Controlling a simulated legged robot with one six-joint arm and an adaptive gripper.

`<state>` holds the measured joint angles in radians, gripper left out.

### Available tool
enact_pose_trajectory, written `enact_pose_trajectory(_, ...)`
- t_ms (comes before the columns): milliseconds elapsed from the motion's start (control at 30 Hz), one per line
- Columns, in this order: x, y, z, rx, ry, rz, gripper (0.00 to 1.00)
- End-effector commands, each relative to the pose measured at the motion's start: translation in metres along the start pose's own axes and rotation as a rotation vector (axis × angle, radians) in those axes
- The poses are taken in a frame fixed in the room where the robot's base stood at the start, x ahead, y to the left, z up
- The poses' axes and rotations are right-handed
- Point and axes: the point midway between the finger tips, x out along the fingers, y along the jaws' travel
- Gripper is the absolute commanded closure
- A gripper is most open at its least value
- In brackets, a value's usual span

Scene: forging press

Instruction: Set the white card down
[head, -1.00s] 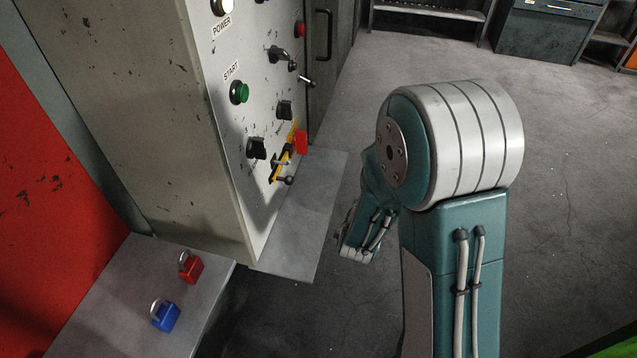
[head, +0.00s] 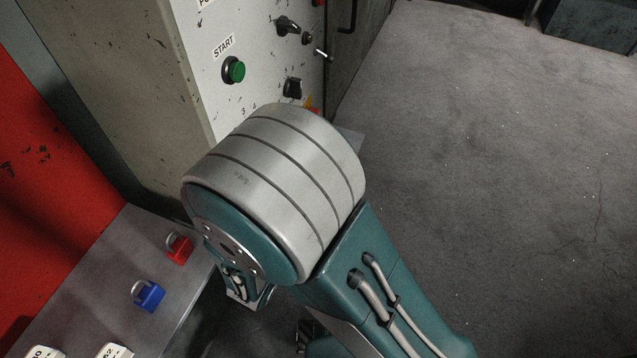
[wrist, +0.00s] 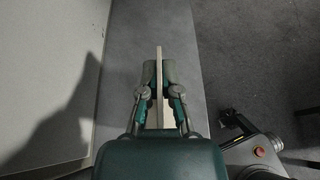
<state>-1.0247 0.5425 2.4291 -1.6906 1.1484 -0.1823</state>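My gripper (wrist: 158,75) shows in the wrist view with its two fingers close together around a thin, pale card (wrist: 159,55), seen nearly edge-on. The card sticks out past the fingertips and also shows between the fingers. The gripper is above a grey ledge (wrist: 130,35); I cannot tell how far above, or whether the card touches it. In the head view my own arm hides the gripper and the held card. Two whitish tags with dark marks, a left one (head: 44,352) and a right one (head: 115,351), lie on the grey shelf (head: 110,255) at the lower left, cut by the frame edge.
A red padlock (head: 179,248) and a blue padlock (head: 148,295) lie on the shelf. The control cabinet, with a green START button (head: 234,70), switches and levers, stands behind my arm. Open concrete floor (head: 480,150) lies to the right.

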Motion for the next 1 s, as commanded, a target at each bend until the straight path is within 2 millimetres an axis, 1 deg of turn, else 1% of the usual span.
enact_pose_trajectory(67, 0.004, 0.000, 0.001, 0.001, 0.000, -0.004, 1.00)
enact_pose_trajectory(167, 0.021, 0.000, 0.008, 0.001, -0.001, -0.009, 1.00)
enact_pose_trajectory(500, 0.093, 0.001, 0.038, 0.002, -0.002, -0.008, 1.00)
enact_pose_trajectory(600, 0.112, 0.000, 0.046, 0.001, -0.001, -0.007, 1.00)
enact_pose_trajectory(700, 0.123, 0.001, 0.051, 0.000, -0.001, -0.005, 1.00)
enact_pose_trajectory(867, 0.133, 0.001, 0.055, -0.001, -0.001, -0.003, 1.00)
enact_pose_trajectory(1000, 0.153, 0.001, 0.063, 0.000, -0.002, -0.005, 1.00)
